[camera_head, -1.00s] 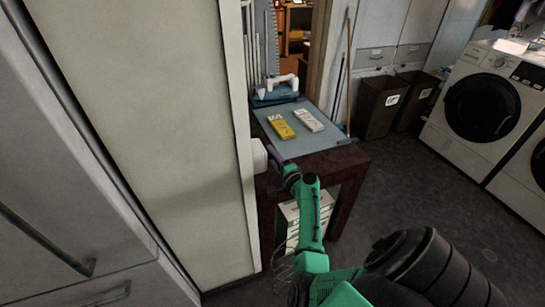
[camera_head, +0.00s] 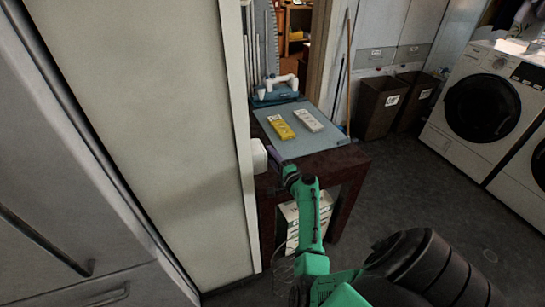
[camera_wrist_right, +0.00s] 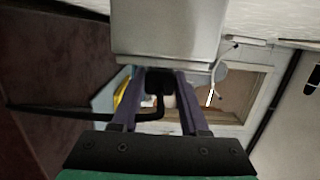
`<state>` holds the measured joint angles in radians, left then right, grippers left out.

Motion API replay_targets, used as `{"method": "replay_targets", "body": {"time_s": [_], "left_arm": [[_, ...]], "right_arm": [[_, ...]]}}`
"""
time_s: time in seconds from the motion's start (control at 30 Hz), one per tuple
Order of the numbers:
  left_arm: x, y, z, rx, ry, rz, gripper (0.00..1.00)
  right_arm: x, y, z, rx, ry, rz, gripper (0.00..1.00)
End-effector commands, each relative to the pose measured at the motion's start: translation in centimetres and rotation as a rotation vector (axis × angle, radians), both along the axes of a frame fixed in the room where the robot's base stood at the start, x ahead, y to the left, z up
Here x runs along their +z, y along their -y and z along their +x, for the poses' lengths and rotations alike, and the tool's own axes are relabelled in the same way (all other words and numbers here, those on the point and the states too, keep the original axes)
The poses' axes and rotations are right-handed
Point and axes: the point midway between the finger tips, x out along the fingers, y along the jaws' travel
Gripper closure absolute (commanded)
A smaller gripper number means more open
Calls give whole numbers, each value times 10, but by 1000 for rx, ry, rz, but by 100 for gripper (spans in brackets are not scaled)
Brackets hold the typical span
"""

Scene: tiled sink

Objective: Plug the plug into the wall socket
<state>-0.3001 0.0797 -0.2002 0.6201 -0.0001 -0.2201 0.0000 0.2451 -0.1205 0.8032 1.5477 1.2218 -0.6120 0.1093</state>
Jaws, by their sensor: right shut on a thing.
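My right gripper (camera_wrist_right: 158,88) shows in the right wrist view with its two purple fingers shut on the black plug (camera_wrist_right: 158,82). A black cable (camera_wrist_right: 75,114) runs from the plug off to the left. A pale grey box (camera_wrist_right: 165,30), which looks like the wall socket, is directly ahead of the plug. I cannot tell whether the plug touches or enters it. In the head view the white box (camera_head: 259,156) is on the edge of the cream panel, with my right gripper (camera_head: 273,157) close beside it; the plug is too small to make out there. My left gripper is not in view.
A dark red table (camera_head: 348,160) with a blue-grey top stands behind my right arm. It carries a yellow pack (camera_head: 281,127), a white pack (camera_head: 309,121) and a blue stand (camera_head: 272,94). The cream panel (camera_head: 150,130) is close on the left. Floor at the right is clear.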

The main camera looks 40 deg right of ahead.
Motion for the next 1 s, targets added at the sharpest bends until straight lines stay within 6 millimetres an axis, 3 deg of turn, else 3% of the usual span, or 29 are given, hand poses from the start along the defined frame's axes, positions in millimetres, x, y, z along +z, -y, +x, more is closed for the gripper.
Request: {"method": "replay_targets", "body": {"time_s": [0.63, 0.67, 0.73, 1.0], "left_arm": [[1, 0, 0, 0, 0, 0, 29], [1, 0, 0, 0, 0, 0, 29], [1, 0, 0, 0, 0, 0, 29], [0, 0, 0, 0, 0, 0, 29]], "right_arm": [[0, -13, 4, 0, 0, 0, 100], [0, -13, 4, 0, 0, 0, 48], [0, -13, 4, 0, 0, 0, 22], [-1, -13, 4, 2, -1, 1, 21]]}}
